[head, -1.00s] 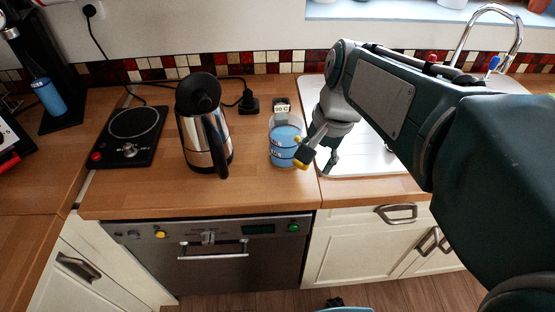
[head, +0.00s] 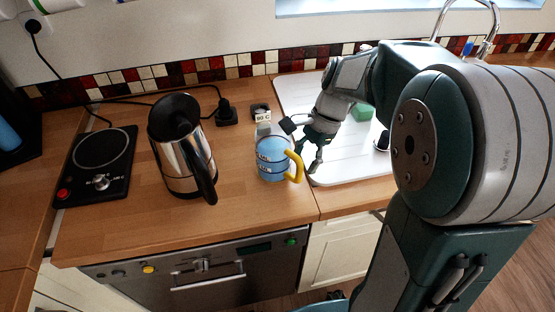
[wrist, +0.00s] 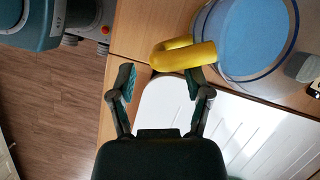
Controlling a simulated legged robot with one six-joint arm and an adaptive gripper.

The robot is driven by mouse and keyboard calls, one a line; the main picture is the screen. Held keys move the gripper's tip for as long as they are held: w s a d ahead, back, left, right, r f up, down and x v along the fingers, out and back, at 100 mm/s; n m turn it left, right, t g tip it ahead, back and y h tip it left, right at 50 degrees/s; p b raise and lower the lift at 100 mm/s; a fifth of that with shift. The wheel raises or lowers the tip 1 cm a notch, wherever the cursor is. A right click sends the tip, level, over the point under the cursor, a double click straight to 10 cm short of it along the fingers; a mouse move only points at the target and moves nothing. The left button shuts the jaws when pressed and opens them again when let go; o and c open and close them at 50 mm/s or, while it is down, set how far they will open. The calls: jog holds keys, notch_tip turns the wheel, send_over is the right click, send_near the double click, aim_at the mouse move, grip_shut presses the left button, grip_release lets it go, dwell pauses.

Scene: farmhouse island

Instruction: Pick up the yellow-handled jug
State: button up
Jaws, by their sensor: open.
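The jug (head: 271,158) is clear with blue contents or a blue body and a yellow handle (head: 295,166). It stands upright on the wooden counter, right of the kettle, with its handle turned toward my gripper. In the wrist view the jug (wrist: 246,38) is at the top right, and its yellow handle (wrist: 183,54) reaches left, just beyond my fingertips. My gripper (head: 303,146) is close beside the jug's right side. In the wrist view my gripper (wrist: 164,84) is open and empty, its two fingers apart, with the handle ahead of the gap.
A steel kettle (head: 184,157) with a black handle stands left of the jug. A black hot plate (head: 97,163) is farther left. A white sink drainer (head: 345,163) lies under my gripper, with a green item (head: 361,112) on it. A small label holder (head: 262,116) stands behind the jug.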

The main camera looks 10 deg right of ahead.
aim_at(298, 180)
jog(key=x, duration=0.4)
jog(key=shift+a, duration=0.1)
jog(key=shift+f, duration=0.1)
grip_shut()
